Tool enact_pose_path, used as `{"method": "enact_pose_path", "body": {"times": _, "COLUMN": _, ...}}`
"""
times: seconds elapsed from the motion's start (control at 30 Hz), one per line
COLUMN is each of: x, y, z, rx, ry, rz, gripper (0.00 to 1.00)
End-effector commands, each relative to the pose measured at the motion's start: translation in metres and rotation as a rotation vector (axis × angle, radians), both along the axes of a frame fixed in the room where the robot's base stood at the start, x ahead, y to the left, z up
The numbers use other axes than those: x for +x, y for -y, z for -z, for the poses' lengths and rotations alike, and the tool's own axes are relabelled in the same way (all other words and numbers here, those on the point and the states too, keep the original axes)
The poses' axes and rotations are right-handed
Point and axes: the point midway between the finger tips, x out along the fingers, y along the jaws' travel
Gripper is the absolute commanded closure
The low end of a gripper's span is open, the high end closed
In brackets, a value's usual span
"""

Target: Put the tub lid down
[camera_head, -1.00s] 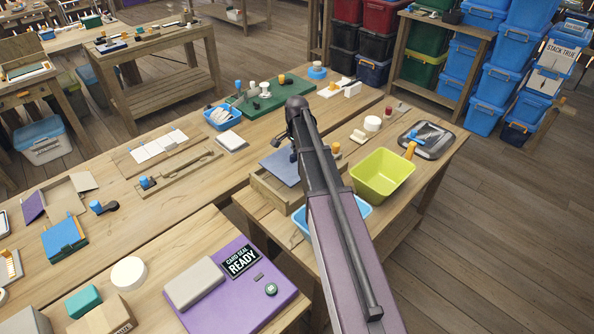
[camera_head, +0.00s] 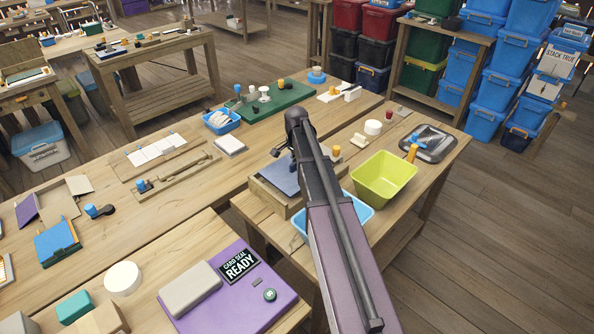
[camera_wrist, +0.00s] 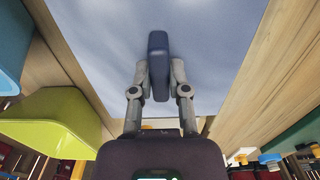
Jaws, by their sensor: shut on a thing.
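The tub lid is a flat pale blue panel (camera_wrist: 215,45) with a dark blue upright handle (camera_wrist: 159,45). In the wrist view my gripper (camera_wrist: 159,75) is shut on that handle, one finger on each side. In the head view the lid (camera_head: 278,178) shows left of my arm, over a low wooden tub (camera_head: 285,202). My arm hides the lid's right part and most of the gripper. I cannot tell whether the lid touches the tub's rim.
A yellow-green bin (camera_head: 383,180) stands close right of my arm. A blue bin (camera_head: 358,213) is partly hidden behind the arm. A dark tray (camera_head: 430,143) lies farther right. A purple case (camera_head: 240,295) is on the near bench.

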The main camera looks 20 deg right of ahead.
Motion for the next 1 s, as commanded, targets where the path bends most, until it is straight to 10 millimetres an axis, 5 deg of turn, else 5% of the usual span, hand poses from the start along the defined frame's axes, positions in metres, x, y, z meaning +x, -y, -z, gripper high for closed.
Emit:
{"method": "enact_pose_path", "body": {"times": 0.3, "x": 0.0, "y": 0.0, "z": 0.025, "rx": 0.0, "ry": 0.0, "rz": 0.0, "gripper": 1.0}}
{"method": "enact_pose_path", "body": {"times": 0.87, "x": 0.0, "y": 0.0, "z": 0.03, "rx": 0.0, "ry": 0.0, "rz": 0.0, "gripper": 1.0}}
{"method": "enact_pose_path", "body": {"times": 0.9, "x": 0.0, "y": 0.0, "z": 0.029, "rx": 0.0, "ry": 0.0, "rz": 0.0, "gripper": 0.7}}
{"method": "enact_pose_path", "body": {"times": 1.0, "x": 0.0, "y": 0.0, "z": 0.028, "rx": 0.0, "ry": 0.0, "rz": 0.0, "gripper": 0.44}}
